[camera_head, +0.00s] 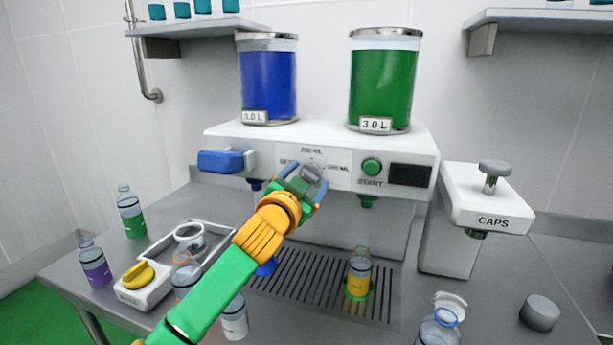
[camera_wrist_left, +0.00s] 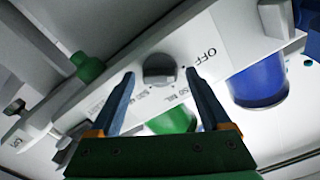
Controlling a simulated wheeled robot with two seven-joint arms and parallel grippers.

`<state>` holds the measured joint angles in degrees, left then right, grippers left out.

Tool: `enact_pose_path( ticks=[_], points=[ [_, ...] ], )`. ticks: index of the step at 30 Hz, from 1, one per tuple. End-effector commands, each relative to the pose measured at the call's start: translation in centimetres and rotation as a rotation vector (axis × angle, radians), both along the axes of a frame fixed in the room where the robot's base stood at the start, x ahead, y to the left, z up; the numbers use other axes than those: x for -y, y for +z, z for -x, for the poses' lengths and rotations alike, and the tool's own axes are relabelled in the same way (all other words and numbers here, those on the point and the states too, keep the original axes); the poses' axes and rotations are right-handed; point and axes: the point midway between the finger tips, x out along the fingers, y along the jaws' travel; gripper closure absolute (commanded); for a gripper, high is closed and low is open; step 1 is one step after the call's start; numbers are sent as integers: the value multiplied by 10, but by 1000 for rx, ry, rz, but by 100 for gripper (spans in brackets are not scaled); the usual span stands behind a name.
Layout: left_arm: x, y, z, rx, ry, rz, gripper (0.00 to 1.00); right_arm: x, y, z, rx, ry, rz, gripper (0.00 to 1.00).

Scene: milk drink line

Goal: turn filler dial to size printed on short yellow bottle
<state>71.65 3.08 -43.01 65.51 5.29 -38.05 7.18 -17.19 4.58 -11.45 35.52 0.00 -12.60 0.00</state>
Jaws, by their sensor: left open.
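The grey filler dial (camera_head: 312,171) is on the white machine's front, with "250 ML" above it and another ML mark at its right. In the left wrist view the dial (camera_wrist_left: 159,67) shows near "OFF"; I cannot tell which mark it points at. My left gripper (camera_head: 303,181) is open in front of the dial. In the wrist view its fingertips (camera_wrist_left: 160,74) are on either side of the dial, with gaps; contact is not seen. The short yellow bottle (camera_head: 359,279) stands upright on the drip grate; its print is too small to read. My right gripper is not in view.
A green button (camera_head: 372,167) and dark display (camera_head: 411,176) are right of the dial, a blue lever (camera_head: 221,161) left. Blue (camera_head: 268,80) and green (camera_head: 383,85) tanks stand above. A caps unit (camera_head: 488,208) is at right. Several bottles stand front left under my arm.

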Motion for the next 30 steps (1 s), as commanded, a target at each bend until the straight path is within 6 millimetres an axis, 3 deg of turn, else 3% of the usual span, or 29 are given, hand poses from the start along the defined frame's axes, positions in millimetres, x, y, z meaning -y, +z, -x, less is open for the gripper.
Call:
enact_pose_path(
  ticks=[4,13,30],
  points=[
    [0,0,0,0,0,0,19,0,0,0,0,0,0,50],
    [0,0,0,0,0,0,100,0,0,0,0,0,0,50],
    [0,2,0,8,0,-18,100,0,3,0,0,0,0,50]
  ],
)
